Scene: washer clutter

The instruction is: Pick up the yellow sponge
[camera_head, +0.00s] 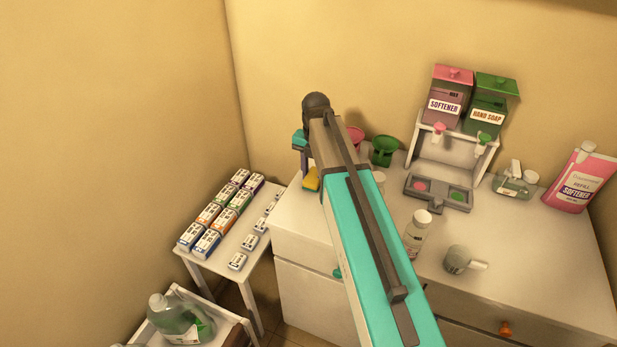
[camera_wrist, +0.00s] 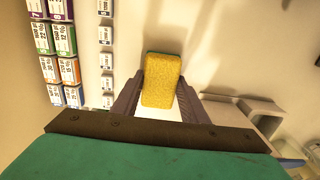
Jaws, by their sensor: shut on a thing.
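The yellow sponge (camera_wrist: 162,82) is a small block with a green edge at its far end. In the wrist view it sits between the two fingers of my gripper (camera_wrist: 158,95), which are shut on it. In the head view the sponge (camera_head: 311,180) shows below my gripper (camera_head: 303,163), near the left back corner of the white cabinet. My arm covers part of the gripper there. I cannot tell whether the sponge touches the surface below it.
Softener and hand soap dispensers (camera_head: 471,101) stand at the cabinet's back. Several small boxes (camera_head: 208,214) cover the low side table at left.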

